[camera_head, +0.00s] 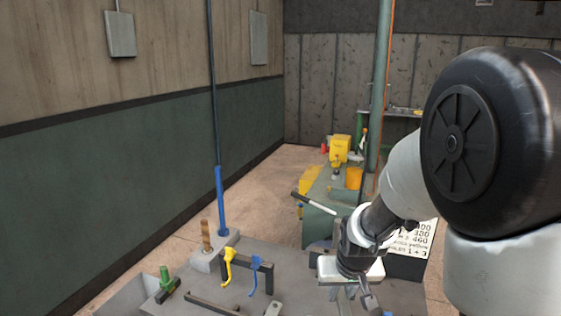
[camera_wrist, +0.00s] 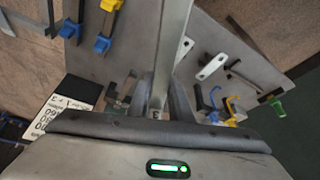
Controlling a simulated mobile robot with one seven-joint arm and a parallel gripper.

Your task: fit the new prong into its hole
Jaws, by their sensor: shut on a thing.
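My gripper (camera_wrist: 160,104) is shut on a long, flat grey metal bar (camera_wrist: 172,42), which looks like the new prong. The bar runs from between the fingers to the top edge of the wrist view. In the head view my gripper (camera_head: 368,296) is low at the right of the grey bench (camera_head: 232,292), and its fingers and the bar are mostly hidden or cut off. I cannot make out the prong's hole in either view, nor whether the bar touches anything.
A dark rack (camera_head: 262,267) carries a yellow hook (camera_head: 228,267) and a blue hook (camera_head: 256,264). A wooden handle (camera_head: 206,236), a green handle (camera_head: 165,279) and a tall blue post (camera_head: 220,200) stand nearby. A numbered sign (camera_head: 412,242) is behind my arm.

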